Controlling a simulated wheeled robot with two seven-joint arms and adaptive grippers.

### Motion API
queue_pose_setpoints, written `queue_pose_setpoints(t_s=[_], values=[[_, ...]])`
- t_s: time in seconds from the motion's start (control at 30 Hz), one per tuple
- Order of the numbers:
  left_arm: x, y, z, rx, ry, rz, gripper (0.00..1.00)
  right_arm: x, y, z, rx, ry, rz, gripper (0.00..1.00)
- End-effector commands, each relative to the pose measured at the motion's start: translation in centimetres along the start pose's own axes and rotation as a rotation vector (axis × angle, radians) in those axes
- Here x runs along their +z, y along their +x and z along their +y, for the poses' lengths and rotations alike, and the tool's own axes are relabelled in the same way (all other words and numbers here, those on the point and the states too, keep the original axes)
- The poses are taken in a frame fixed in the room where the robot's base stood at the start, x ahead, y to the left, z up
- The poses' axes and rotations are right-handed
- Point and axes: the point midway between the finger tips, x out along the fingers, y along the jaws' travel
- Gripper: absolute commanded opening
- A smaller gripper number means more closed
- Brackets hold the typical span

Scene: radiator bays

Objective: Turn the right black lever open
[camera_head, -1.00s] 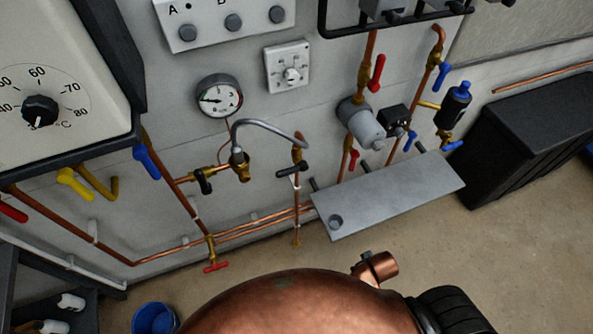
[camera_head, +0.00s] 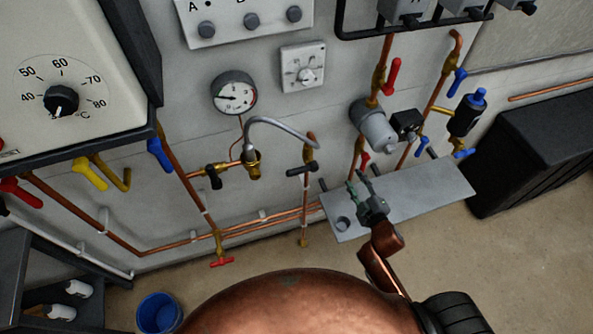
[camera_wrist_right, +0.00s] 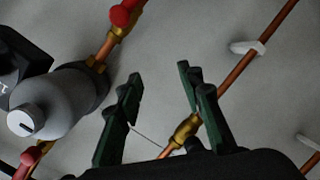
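The right black lever (camera_head: 301,169) sits on a vertical copper pipe, right of the curved grey spout, and lies roughly crosswise to that pipe. Another black lever (camera_head: 213,176) is to its left on the brass tap's branch. My right gripper (camera_head: 358,182) is right of the right lever, over the grey shelf, and apart from the lever. In the right wrist view its two green fingers are spread with nothing held between them. A brass fitting (camera_wrist_right: 186,130) on a copper pipe shows behind them. I cannot make out the right lever there. My left gripper is not in view.
The grey shelf (camera_head: 430,195) is below the pump (camera_head: 373,126). Red levers (camera_head: 392,76) and blue levers (camera_head: 459,82) are on pipes to the right. The pressure gauge (camera_head: 234,93) and spout (camera_head: 282,124) are left of and above my gripper. A blue bucket (camera_head: 158,313) stands on the floor.

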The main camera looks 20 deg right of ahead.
Motion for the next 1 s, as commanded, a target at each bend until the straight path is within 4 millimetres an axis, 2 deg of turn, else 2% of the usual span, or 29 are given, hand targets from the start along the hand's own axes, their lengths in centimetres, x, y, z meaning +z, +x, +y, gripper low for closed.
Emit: queue_pose_setpoints(t_s=[0.03,0.13,0.2,0.3,0.43,0.67,0.77,1.0], values=[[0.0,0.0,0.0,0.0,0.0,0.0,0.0,-1.9,1.2,0.5,0.027,-0.091,0.095,0.34],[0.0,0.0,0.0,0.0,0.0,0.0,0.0,-6.1,2.4,0.8,0.077,-0.274,0.305,0.34],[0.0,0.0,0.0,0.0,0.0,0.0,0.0,-8.9,2.5,0.3,0.104,-0.397,0.453,0.34],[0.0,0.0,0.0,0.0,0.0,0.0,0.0,-11.6,1.9,-1.0,0.125,-0.534,0.63,0.34],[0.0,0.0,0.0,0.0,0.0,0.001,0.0,-13.6,0.8,-2.5,0.137,-0.646,0.793,0.34],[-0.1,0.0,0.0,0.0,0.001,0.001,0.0,-14.9,-0.6,-4.1,0.142,-0.737,0.946,0.34],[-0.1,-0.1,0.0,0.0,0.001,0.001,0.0,-15.6,-0.3,-4.4,0.143,-0.746,0.962,0.34],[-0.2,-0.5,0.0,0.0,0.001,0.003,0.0,-18.6,1.8,-5.1,0.145,-0.743,0.961,0.34]])
